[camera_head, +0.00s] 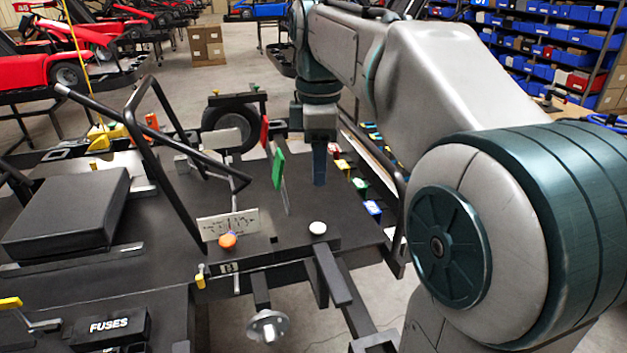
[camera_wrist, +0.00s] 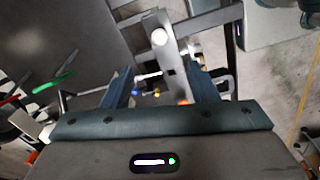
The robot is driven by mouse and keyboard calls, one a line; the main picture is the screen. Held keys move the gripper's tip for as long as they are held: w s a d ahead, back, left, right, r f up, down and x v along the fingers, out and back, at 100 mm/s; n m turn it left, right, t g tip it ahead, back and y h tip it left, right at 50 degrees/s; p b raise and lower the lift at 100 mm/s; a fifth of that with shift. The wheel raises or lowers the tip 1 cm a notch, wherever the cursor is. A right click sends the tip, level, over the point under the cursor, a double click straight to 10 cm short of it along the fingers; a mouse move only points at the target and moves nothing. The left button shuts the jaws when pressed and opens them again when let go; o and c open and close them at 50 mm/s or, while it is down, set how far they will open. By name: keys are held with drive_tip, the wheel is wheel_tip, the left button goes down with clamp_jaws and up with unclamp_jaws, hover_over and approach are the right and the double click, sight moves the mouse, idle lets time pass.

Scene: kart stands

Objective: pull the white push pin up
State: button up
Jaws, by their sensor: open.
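The white push pin (camera_head: 318,228) shows as a round white knob at the front edge of the black kart deck in the head view. In the wrist view it is a white disc (camera_wrist: 159,36) on a grey bar, beyond the fingertips. My gripper (camera_head: 319,178) points down over the deck, behind the pin and apart from it in the head view. In the wrist view my gripper (camera_wrist: 160,78) has its two blue fingers spread, with nothing held between them. The pin's shaft is hidden.
An orange knob (camera_head: 227,240) stands left of the pin before a white sign (camera_head: 228,224). Red and green upright tags (camera_head: 278,169) stand behind. Black tube bars (camera_head: 150,165) rise at left. Colored bins (camera_head: 358,185) line the right side.

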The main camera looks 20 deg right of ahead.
sight(318, 225)
wheel_tip(318, 225, down, 14)
drive_tip(key=shift+r, duration=0.25)
idle(0.3)
drive_tip(key=c, duration=1)
drive_tip(key=shift+c, duration=0.2)
drive_tip(key=shift+r+p, duration=0.45)
drive_tip(key=shift+r, duration=0.15)
drive_tip(key=o, duration=1)
